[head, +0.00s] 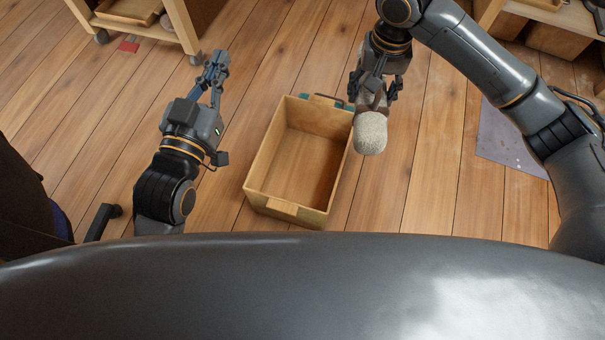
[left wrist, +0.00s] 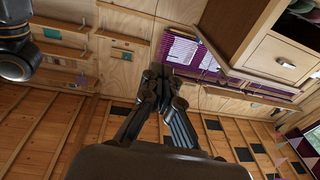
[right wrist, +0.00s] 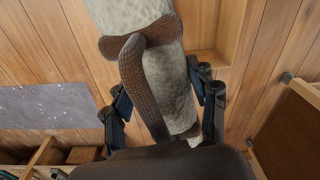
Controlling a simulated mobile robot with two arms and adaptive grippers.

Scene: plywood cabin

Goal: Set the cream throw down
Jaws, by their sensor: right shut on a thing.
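The cream throw (head: 371,133) is a rolled, fuzzy bundle with a brown woven strap and handle. My right gripper (head: 375,92) is shut on it and holds it just right of a wooden box, near the box's right wall in the picture. In the right wrist view the throw (right wrist: 180,72) runs lengthwise between the fingers (right wrist: 162,105), with the brown handle across it. The height of the throw above the floor is hard to tell. My left gripper (head: 217,68) is shut and empty, up and left of the box; it also shows in the left wrist view (left wrist: 160,78).
The open wooden box (head: 258,150) stands empty on the plank floor. A grey speckled mat (head: 505,140) lies at the right. A wheeled wooden cart (head: 150,28) stands at the top left. Bare floor (head: 430,190) lies between box and mat.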

